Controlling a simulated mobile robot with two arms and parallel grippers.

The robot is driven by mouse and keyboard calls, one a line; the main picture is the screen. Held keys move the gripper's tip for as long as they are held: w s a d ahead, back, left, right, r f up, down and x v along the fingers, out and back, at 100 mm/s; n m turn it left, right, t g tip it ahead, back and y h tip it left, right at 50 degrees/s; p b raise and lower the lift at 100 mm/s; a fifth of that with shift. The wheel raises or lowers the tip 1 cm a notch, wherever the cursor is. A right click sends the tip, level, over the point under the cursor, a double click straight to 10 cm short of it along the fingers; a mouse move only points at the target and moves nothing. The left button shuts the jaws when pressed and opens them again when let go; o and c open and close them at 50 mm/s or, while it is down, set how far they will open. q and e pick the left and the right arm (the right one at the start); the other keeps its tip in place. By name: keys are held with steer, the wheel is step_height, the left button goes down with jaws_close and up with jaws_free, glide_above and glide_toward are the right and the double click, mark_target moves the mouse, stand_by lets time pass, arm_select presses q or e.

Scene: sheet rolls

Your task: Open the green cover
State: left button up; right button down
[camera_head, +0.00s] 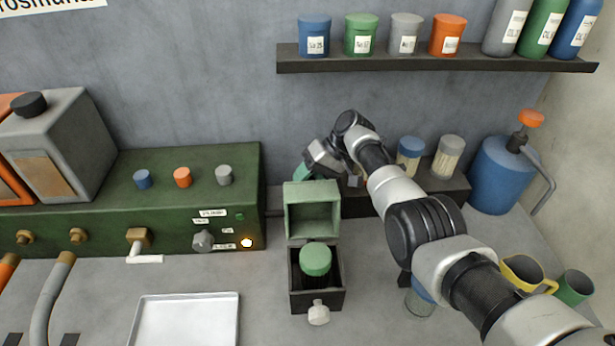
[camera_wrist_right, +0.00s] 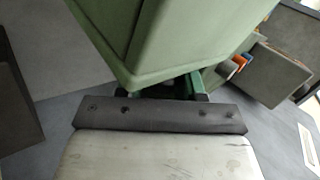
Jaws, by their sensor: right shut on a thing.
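The green cover (camera_head: 313,188) stands raised at the back of a small dark box (camera_head: 318,298), its hollow inside facing the front. Inside the open box is a round green-topped object (camera_head: 315,259), and a pale knob (camera_head: 318,313) is on the box's front. My right gripper (camera_head: 323,172) is behind the cover's top edge. In the right wrist view the cover (camera_wrist_right: 170,40) fills the upper middle. There the right gripper (camera_wrist_right: 168,92) is shut on it; its fingertips are partly hidden. My left gripper is not in view.
A green machine (camera_head: 80,196) with several knobs stands left of the box. A white tray (camera_head: 190,322) lies at the front left. A blue pump can (camera_head: 496,175) and a yellow mug (camera_head: 522,272) are at the right. A shelf (camera_head: 430,65) with containers hangs above.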

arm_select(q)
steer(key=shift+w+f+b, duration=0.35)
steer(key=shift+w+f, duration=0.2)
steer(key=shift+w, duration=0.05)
arm_select(e)
steer(key=shift+w+d+f, duration=0.1)
steer(key=shift+w+f, duration=0.05)
steer(key=shift+f, duration=0.35)
steer(key=shift+w+f, duration=0.15)
steer(key=shift+f, duration=0.3)
steer(key=c, duration=0.8)
jaws_free()
steer(key=shift+o, duration=0.2)
steer(key=shift+r, duration=0.15)
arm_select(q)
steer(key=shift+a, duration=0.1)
arm_select(e)
steer(key=shift+w+d+r, duration=0.15)
steer(key=shift+d+r, duration=0.1)
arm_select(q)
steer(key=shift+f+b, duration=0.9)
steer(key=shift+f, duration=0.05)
arm_select(e)
steer(key=v, duration=1)
